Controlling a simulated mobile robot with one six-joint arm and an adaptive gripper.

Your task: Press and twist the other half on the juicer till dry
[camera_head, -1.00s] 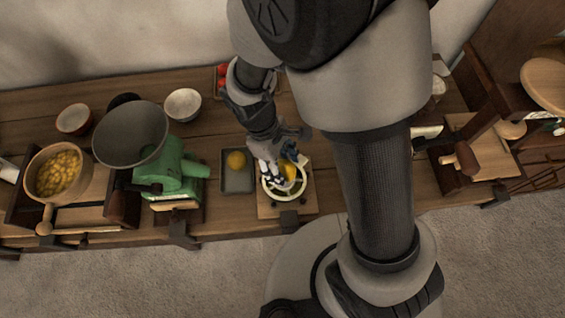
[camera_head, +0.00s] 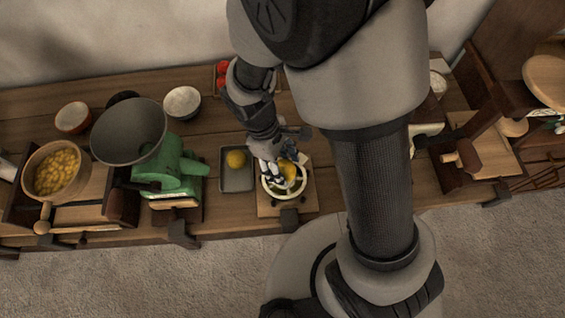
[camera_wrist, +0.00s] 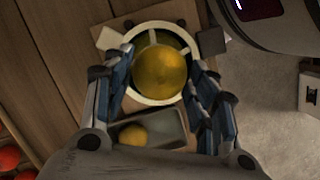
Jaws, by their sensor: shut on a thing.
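My gripper (camera_head: 277,171) is low over the juicer and shut on a yellow fruit half (camera_wrist: 160,73). In the wrist view the half sits between the two fingers (camera_wrist: 160,84), over the middle of the juicer's pale ring (camera_wrist: 136,34). The fruit half also shows in the head view (camera_head: 289,171), partly hidden by my gripper. The juicer (camera_head: 270,194) stands on a wooden board at the counter's front. The half covers the juicer's middle, so I cannot see how they meet. A second yellow piece (camera_head: 236,159) lies in the grey tray (camera_head: 238,184) to the left.
A green grinder (camera_head: 178,166) with a large grey hopper stands left of the tray. A wooden-handled pan of yellow pieces (camera_head: 57,172) is at far left. Bowls (camera_head: 182,103) and red fruit (camera_head: 222,76) are behind. The counter's front edge is close to the juicer.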

